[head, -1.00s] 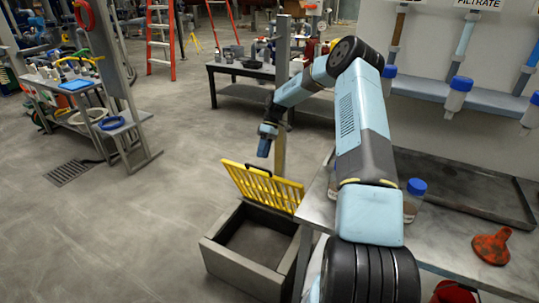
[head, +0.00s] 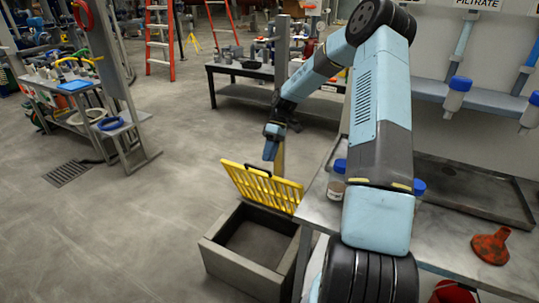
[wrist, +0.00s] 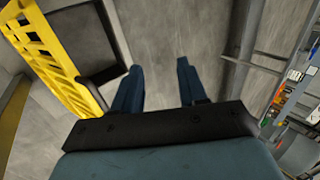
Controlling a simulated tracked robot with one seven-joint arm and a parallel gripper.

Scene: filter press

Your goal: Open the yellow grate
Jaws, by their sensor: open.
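The yellow grate (head: 262,186) stands raised and tilted up along the back edge of a grey open box (head: 240,272) on the floor. A dark handle sits at its top edge. The box's inside shows bare. My gripper (head: 270,158) hangs just above and behind the grate's top edge in the head view, pointing down. In the wrist view, my gripper (wrist: 158,78) has its two blue fingers apart with only floor between them. The grate (wrist: 50,55) is at the left there, apart from the fingers.
A grey workbench (head: 440,235) with an orange funnel (head: 491,246) and blue-capped jars is at the right, close to the box. A dark table (head: 250,70) and a post stand behind. The floor at the left is clear around a drain (head: 68,173).

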